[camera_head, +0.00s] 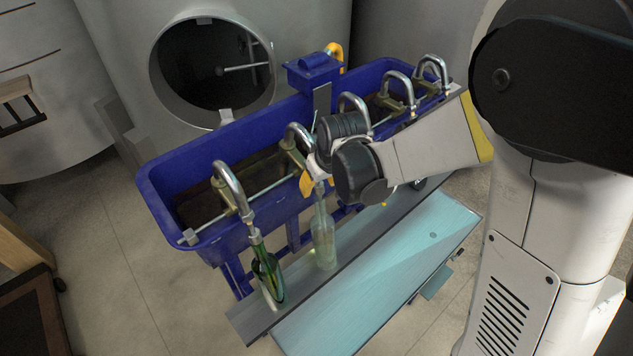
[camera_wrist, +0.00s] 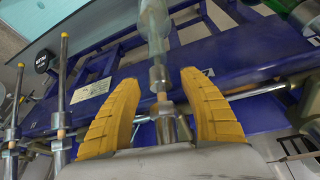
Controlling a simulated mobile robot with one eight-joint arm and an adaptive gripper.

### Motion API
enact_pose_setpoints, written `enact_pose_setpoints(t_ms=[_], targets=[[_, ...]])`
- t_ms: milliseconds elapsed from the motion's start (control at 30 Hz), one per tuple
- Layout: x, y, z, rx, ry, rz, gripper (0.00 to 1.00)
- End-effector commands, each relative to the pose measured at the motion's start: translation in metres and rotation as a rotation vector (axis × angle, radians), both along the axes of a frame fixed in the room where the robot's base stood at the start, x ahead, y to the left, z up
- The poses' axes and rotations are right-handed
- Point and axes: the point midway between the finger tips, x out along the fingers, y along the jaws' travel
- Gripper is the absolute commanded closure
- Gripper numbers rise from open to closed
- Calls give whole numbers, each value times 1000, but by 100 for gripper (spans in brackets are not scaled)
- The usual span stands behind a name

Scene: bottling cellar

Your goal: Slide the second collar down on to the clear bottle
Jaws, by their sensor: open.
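The clear bottle (camera_head: 323,240) stands upright on the ledge below the second spout, and its neck shows at the top of the wrist view (camera_wrist: 154,22). The second collar (camera_wrist: 158,78), a short grey metal cylinder, is around the spout's tube at the bottle's mouth. I cannot tell whether it is fully seated. My gripper (camera_wrist: 160,82) is open. Its two yellow fingers stand on either side of the collar with visible gaps. In the head view my gripper (camera_head: 312,183) is at the second spout, and the wrist hides much of that spout.
A green bottle (camera_head: 267,278) stands under the first spout (camera_head: 232,188) at left. The blue trough (camera_head: 160,200) carries several more curved spouts to the right. A light-blue board (camera_head: 385,280) lies in front of the ledge. Neighbouring tubes (camera_wrist: 62,85) are close at left in the wrist view.

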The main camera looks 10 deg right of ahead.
Motion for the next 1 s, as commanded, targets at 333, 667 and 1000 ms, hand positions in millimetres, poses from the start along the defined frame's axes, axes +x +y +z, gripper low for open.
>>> enact_pose_setpoints(t_ms=[333, 667, 1000], targets=[[6, 2, -15, 0, 0, 0, 49], [6, 2, -15, 0, 0, 0, 82], [3, -1, -39, 0, 0, 0, 82]])
